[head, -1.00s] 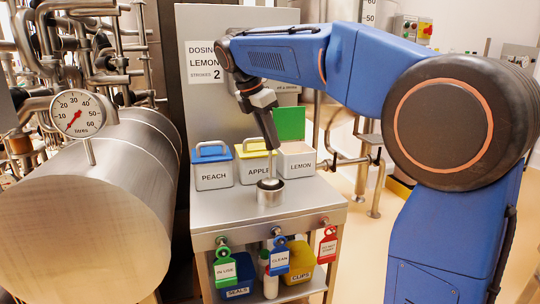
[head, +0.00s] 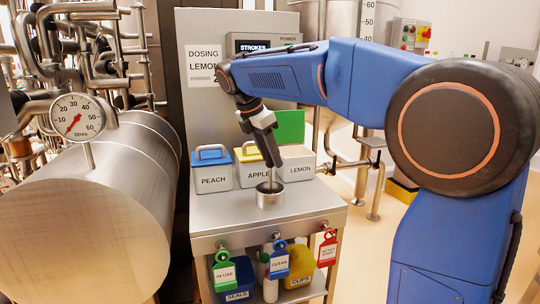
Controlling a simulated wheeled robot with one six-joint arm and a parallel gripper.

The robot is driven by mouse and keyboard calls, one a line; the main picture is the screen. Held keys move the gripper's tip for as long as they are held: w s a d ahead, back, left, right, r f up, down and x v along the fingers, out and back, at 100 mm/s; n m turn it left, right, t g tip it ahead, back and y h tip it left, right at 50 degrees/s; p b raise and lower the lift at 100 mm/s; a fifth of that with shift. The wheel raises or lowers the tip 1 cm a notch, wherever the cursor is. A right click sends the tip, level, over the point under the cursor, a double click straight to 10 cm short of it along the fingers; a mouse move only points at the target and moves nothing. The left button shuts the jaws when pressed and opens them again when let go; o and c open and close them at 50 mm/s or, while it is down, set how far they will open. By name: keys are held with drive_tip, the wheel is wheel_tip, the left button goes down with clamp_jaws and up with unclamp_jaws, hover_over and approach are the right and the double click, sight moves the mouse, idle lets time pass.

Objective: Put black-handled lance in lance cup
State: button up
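The lance cup (head: 270,199) is a small round metal cup on the front of the steel bench top. My gripper (head: 272,164) is above the cup, pointing down, with its dark fingers close together. A thin metal rod, the lance (head: 270,178), runs down from between the fingertips, and its lower end goes inside the cup rim. The lance's black handle cannot be told apart from the dark fingers around it. The cup's bottom and the lance tip are hidden by the cup's front wall.
Behind the cup stand the PEACH bin (head: 213,176) with blue lid, the APPLE bin (head: 255,172) with yellow lid and the LEMON bin (head: 299,167), its green lid (head: 289,126) raised. Coloured tags (head: 279,262) hang at the bench front. A steel tank (head: 100,205) stands at left.

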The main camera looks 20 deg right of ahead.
drive_tip(key=v, duration=1.2)
drive_tip(key=s+d+f+m+t+y, duration=0.1)
drive_tip(key=s+d+f+m, duration=0.35)
drive_tip(key=s, duration=0.25)
drive_tip(key=s+d+f+m+y, duration=0.1)
drive_tip(key=s+d+f+m, duration=0.35)
drive_tip(key=s+f, duration=0.2)
drive_tip(key=s+d+f+m+t+y, duration=0.2)
drive_tip(key=s+f+m, duration=1)
drive_tip(key=s+f, duration=0.6)
wheel_tip(320, 180, down, 3)
drive_tip(key=shift+s+r+m, duration=0.25)
drive_tip(key=shift+m, duration=0.05)
drive_tip(key=shift+d, duration=0.15)
